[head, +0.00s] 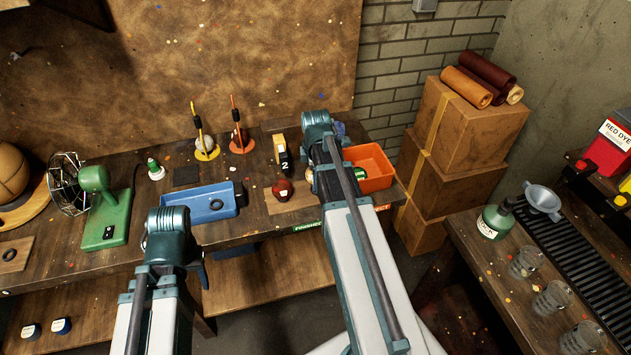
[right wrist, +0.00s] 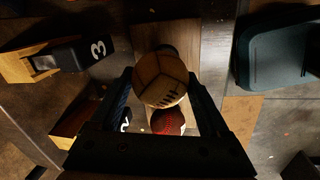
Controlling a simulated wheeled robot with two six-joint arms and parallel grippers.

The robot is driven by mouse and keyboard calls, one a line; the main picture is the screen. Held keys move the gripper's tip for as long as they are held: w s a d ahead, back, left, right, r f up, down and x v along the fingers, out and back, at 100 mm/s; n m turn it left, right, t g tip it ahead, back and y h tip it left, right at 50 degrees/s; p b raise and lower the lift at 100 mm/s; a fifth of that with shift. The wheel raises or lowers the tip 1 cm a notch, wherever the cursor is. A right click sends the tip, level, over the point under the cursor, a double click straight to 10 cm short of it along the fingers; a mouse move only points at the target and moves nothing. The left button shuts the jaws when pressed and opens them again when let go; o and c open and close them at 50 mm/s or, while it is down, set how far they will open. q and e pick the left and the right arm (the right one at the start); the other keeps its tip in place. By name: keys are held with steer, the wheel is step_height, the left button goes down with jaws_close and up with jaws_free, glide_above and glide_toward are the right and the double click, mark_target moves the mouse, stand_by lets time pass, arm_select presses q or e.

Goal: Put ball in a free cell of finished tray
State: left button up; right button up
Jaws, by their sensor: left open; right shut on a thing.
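My right gripper (right wrist: 161,84) is shut on a tan, stitched leather ball (right wrist: 160,76), which sits between its fingertips in the right wrist view. The finished tray (head: 300,203) is a brown board behind the green FINISHED label on the bench edge. A dark red ball (head: 283,190) rests on it. A red ball (right wrist: 168,122) also shows just below the held ball in the right wrist view. The tray's cells are mostly hidden. My left gripper (head: 173,257) is open in front of the bench, its fingers partly hidden.
A blue tray (head: 213,203) with a dark ring stands left of the finished tray. An orange bin (head: 374,166) stands to its right. A green fan (head: 100,210) is farther left.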

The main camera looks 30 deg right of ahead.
steer(key=f+b, duration=0.3)
steer(key=shift+w+d+f+b, duration=0.15)
steer(key=shift+d+f+b, duration=0.05)
steer(key=shift+f+b, duration=0.2)
steer(key=shift+r, duration=0.15)
steer(key=o, duration=1.3)
steer(key=r+p, duration=0.4)
steer(key=s+r+p, duration=0.1)
steer(key=r+p, duration=0.3)
steer(key=s+a+r+p, duration=0.1)
steer(key=r+p, duration=0.3)
steer(key=shift+f, duration=0.1)
